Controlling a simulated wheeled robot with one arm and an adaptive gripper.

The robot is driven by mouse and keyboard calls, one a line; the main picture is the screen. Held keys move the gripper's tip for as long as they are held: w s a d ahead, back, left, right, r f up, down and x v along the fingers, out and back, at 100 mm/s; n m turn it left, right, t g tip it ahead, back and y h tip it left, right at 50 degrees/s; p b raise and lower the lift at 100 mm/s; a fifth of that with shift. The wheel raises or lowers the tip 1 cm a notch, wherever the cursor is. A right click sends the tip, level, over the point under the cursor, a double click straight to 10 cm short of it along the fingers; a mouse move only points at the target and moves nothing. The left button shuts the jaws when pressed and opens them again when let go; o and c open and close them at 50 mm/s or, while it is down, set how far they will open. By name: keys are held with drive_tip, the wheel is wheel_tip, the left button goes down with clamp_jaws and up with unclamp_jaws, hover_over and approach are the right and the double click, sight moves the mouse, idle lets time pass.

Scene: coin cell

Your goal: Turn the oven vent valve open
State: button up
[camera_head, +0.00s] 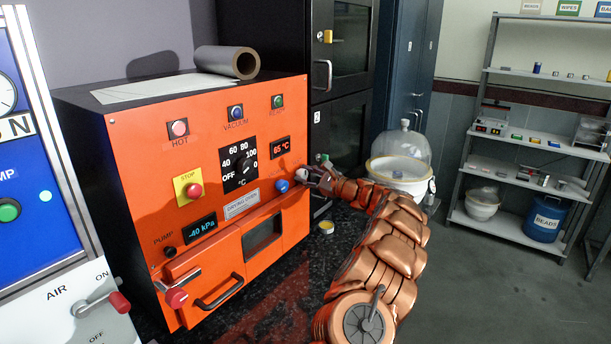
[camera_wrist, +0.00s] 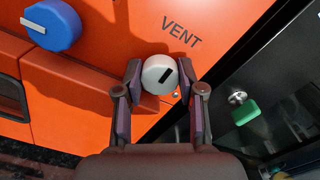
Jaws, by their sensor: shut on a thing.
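The orange oven (camera_head: 215,150) stands on a dark speckled counter. Its white vent valve knob (camera_wrist: 160,74) sits below the word VENT, with a short black mark running diagonally on its face. In the head view the white knob (camera_head: 301,173) shows at the oven's right edge, partly hidden by my gripper. My gripper (camera_wrist: 157,85) is shut on the knob, one finger on each side; it also shows in the head view (camera_head: 313,176). A blue knob (camera_wrist: 50,26) with a white pointer is to the left; it is also in the head view (camera_head: 282,186).
A red-handled lever (camera_head: 177,296) and a door handle (camera_head: 218,292) are on the oven's front. A green part (camera_wrist: 245,112) is on the dark cabinet to the right. A glass dome (camera_head: 402,150) stands behind my arm. A foil roll (camera_head: 227,62) lies on top.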

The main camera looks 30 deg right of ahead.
drive_tip(key=shift+f, duration=0.1)
drive_tip(key=o, duration=0.9)
drive_tip(key=shift+c, duration=0.2)
drive_tip(key=shift+s+d, duration=0.1)
drive_tip(key=shift+s, duration=0.05)
drive_tip(key=v, duration=1.1)
drive_tip(key=shift+s, duration=0.35)
drive_tip(key=shift+d, duration=0.1)
